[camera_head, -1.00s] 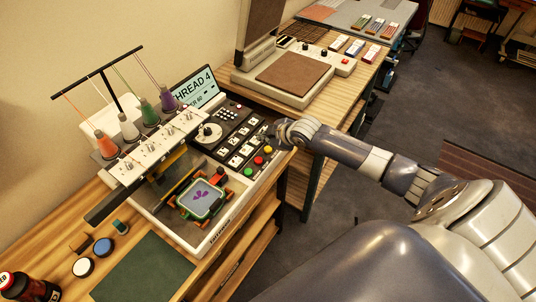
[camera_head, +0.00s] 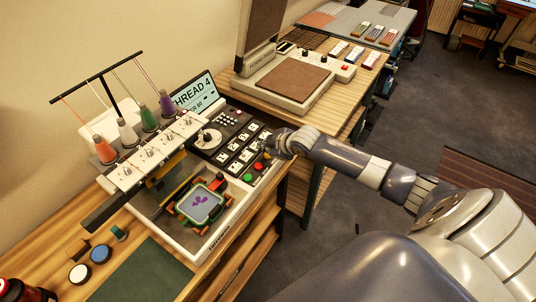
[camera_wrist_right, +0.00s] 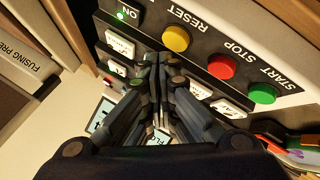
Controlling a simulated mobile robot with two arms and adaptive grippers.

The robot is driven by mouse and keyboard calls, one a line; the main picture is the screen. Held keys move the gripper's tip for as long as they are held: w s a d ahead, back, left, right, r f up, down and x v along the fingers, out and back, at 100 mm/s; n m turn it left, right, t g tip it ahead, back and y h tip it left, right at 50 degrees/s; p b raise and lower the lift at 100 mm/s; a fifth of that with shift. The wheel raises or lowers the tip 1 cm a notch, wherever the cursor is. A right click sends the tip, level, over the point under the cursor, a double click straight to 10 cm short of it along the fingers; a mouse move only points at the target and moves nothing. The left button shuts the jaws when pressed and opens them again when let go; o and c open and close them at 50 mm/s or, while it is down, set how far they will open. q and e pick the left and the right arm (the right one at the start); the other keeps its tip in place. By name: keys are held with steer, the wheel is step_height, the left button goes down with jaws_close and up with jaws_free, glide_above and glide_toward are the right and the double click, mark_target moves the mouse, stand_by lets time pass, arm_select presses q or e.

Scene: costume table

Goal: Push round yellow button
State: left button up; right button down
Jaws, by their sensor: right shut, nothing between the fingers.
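The round yellow button (camera_wrist_right: 176,38) sits on the dark control panel, beside the word RESET. In the head view only a sliver of it (camera_head: 267,156) shows beside my right gripper (camera_head: 269,148). My right gripper is shut and empty; its fingertips (camera_wrist_right: 157,60) are just below the yellow button in the wrist picture. I cannot tell their height above the panel. The red button (camera_wrist_right: 222,66) and green button (camera_wrist_right: 262,93) lie in a row with the yellow one. My left gripper is not in view.
A lit green ON light (camera_wrist_right: 127,14) and several white label keys (camera_wrist_right: 229,109) are close to the fingers. The embroidery hoop (camera_head: 201,204) and thread spools (camera_head: 128,133) are further left. A fusing press (camera_head: 290,80) stands behind on another table.

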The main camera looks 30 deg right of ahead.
mark_target(266, 156)
steer(key=shift+f, duration=0.15)
stand_by(0.5)
steer(key=shift+f, duration=0.25)
steer(key=shift+f, duration=0.45)
stand_by(0.6)
steer(key=shift+r+p, duration=0.7)
steer(key=shift+r, duration=0.15)
steer(key=shift+r, duration=0.1)
step_height(266, 156, up, 5)
steer(key=p, duration=0.5)
stand_by(0.3)
